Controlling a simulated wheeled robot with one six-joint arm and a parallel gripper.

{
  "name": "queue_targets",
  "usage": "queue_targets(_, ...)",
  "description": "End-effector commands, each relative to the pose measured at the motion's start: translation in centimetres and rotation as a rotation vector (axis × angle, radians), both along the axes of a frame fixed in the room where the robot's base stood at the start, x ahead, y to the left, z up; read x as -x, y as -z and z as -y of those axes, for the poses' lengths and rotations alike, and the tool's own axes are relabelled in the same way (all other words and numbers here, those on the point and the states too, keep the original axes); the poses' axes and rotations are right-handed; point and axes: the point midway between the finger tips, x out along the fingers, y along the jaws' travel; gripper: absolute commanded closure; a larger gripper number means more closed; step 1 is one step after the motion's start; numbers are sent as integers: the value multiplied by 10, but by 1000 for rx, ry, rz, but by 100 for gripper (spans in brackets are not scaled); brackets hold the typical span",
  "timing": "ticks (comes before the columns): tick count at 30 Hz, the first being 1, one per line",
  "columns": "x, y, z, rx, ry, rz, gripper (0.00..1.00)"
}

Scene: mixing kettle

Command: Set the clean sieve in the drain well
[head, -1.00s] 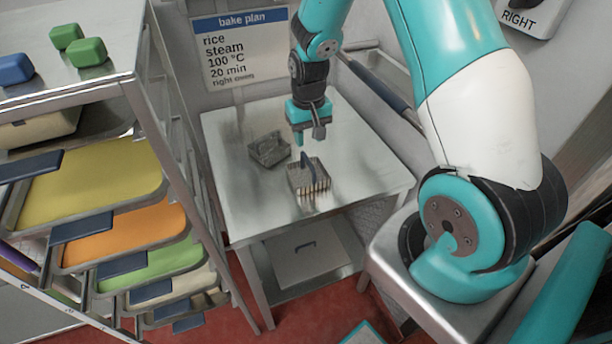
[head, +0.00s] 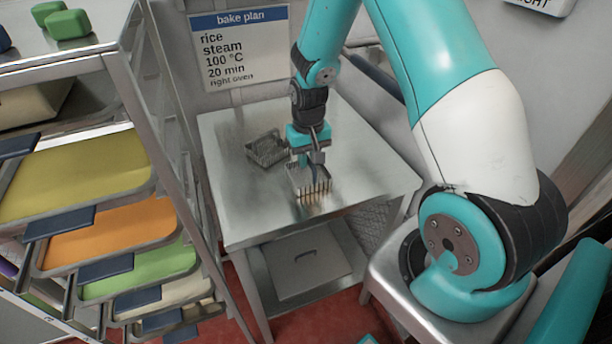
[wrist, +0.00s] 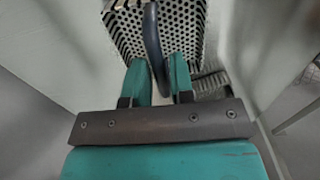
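Two perforated metal sieve baskets stand on the steel table. The nearer sieve (head: 314,190) is pale and shows bright slots on its front. The other sieve (head: 266,148) is greyer and lies just behind and to the left. My gripper (head: 305,160) is down at the nearer sieve. In the wrist view, the dark arched handle (wrist: 153,35) of that perforated sieve (wrist: 183,28) runs between my two teal fingertips (wrist: 159,72). The fingers are very close to the handle, and I cannot tell whether they press on it. I cannot make out a drain well.
The steel table (head: 240,200) is bare around the sieves. A lower shelf holds a flat panel with a handle (head: 302,272). A rack with coloured trays (head: 110,232) stands at the left. A bake plan sign (head: 240,48) hangs on the wall behind.

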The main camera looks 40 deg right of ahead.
Motion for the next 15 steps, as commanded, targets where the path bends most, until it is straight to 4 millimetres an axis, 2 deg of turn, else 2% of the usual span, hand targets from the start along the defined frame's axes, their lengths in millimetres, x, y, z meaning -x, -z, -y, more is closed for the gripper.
queue_targets(1, 0, 0, 0, 0, 0, 0, 89)
queue_targets(3, 0, 0, 0, 0, 0, 0, 100)
queue_targets(10, 0, -5, 0, 0, 0, 0, 100)
queue_targets(15, 0, -21, 0, 0, 0, 1, 100)
